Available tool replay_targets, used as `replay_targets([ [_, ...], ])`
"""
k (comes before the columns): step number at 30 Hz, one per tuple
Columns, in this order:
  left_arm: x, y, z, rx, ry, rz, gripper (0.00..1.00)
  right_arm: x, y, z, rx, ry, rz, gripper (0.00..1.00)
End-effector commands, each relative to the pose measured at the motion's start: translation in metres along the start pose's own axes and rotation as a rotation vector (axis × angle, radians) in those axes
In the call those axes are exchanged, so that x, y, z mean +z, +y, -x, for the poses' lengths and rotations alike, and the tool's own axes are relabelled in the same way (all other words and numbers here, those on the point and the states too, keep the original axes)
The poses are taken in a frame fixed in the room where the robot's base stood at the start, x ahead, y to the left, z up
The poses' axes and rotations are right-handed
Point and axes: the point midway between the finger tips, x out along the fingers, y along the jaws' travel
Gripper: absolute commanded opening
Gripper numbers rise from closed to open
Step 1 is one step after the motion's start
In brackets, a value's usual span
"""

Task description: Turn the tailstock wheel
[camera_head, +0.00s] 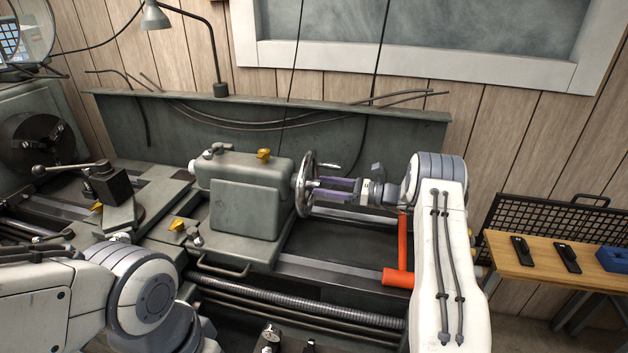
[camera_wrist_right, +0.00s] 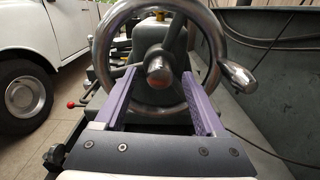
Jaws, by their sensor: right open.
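The tailstock wheel (camera_head: 302,198) is a shiny metal handwheel on the right end of the grey-green tailstock (camera_head: 245,208). In the right wrist view the wheel (camera_wrist_right: 158,70) faces me, with its hub in the middle and its crank handle (camera_wrist_right: 238,76) at the right. My right gripper (camera_head: 322,190) has purple fingers and is open. It points left at the wheel, its fingers on either side of the hub in the wrist view (camera_wrist_right: 160,88). I cannot tell whether they touch the wheel. My left arm (camera_head: 140,290) shows at lower left; its gripper is out of sight.
A red T-shaped tool (camera_head: 399,276) leans by the lathe bed beside my right arm. The lathe's back panel (camera_head: 400,130) runs behind, with a lamp (camera_head: 156,18) above. A wooden table (camera_head: 540,268) with black items and a blue block stands at right.

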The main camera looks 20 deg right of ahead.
Motion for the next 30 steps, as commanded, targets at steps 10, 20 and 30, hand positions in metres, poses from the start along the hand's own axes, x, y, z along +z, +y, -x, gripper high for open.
replay_targets([
  [10, -0.001, 0.001, 0.014, 0.000, 0.000, 0.001, 1.00, 0.000, 0.000, -0.035, 0.000, 0.001, 0.001, 0.72],
  [20, -0.001, 0.001, 0.014, 0.000, 0.000, 0.001, 1.00, -0.001, 0.000, -0.036, 0.000, 0.002, 0.001, 0.45],
  [30, -0.001, 0.001, 0.013, 0.000, 0.000, 0.001, 1.00, -0.001, 0.000, -0.034, -0.002, 0.002, -0.003, 0.00],
])
